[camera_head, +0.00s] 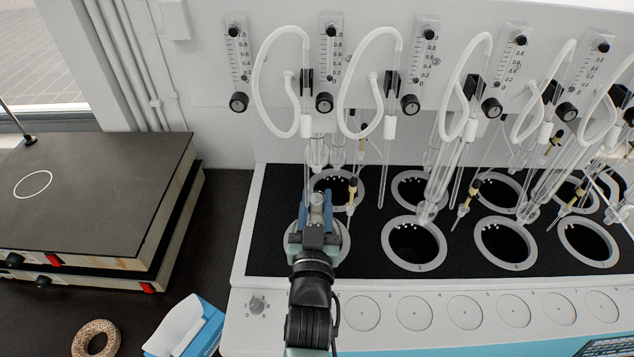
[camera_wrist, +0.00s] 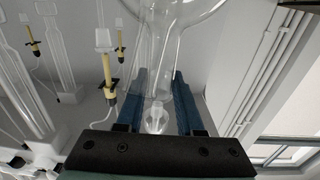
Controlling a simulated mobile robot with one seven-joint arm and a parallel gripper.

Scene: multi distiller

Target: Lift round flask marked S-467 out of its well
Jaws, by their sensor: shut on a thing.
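My gripper (camera_head: 317,205) is over the front-left well (camera_head: 343,243) of the distiller block and hides most of it. In the wrist view its blue fingers (camera_wrist: 158,105) are shut on the neck of a clear glass flask (camera_wrist: 160,60). The flask's rounded body widens away from the fingers and is cut off by the top edge of that view. Pale wall shows behind the glass, with no well rim visible around it. In the head view only a small glass end (camera_head: 316,197) shows between the fingers. The S-467 marking cannot be read.
Glass tubes (camera_head: 450,165) and yellow-jointed side pieces (camera_head: 352,190) hang close right of and behind my gripper. Other wells (camera_head: 413,243) lie to the right. Black-topped hot plates (camera_head: 90,190), a cork ring (camera_head: 96,340) and a tissue box (camera_head: 190,330) stand on the left bench.

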